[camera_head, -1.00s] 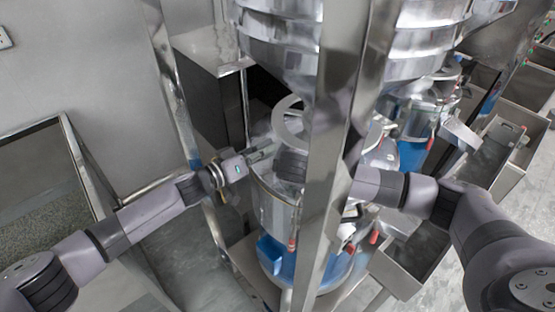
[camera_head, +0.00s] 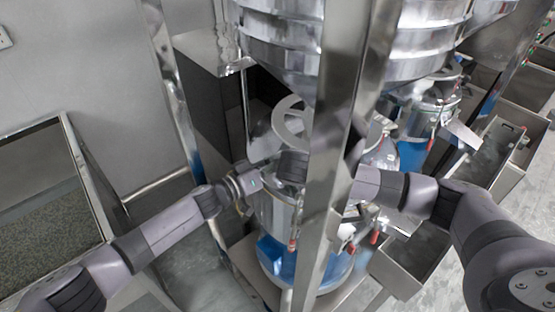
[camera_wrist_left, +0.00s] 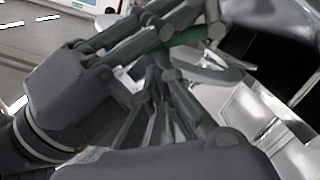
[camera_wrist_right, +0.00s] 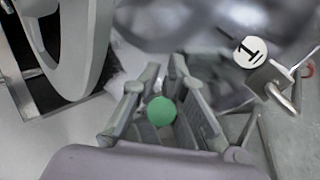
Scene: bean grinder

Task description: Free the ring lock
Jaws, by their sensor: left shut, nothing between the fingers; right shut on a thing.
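A pale grey ring (camera_head: 290,121) stands above the metal vessel (camera_head: 275,210), under the hopper cone. It also shows large at the left of the right wrist view (camera_wrist_right: 85,45). My right gripper (camera_wrist_right: 165,105) is shut on a green round knob (camera_wrist_right: 161,111), seen between its fingers. In the head view the steel post hides part of this arm. My left gripper (camera_head: 262,168) is shut and empty at the vessel's top, close beside my right gripper. Its crowded fingers fill the left wrist view (camera_wrist_left: 160,75). I cannot tell whether the two grippers touch.
A steel post (camera_head: 340,150) crosses before the vessel. A hopper (camera_head: 285,45) hangs above, and a blue band (camera_head: 275,255) shows below. A steel tray (camera_head: 410,260) lies at right.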

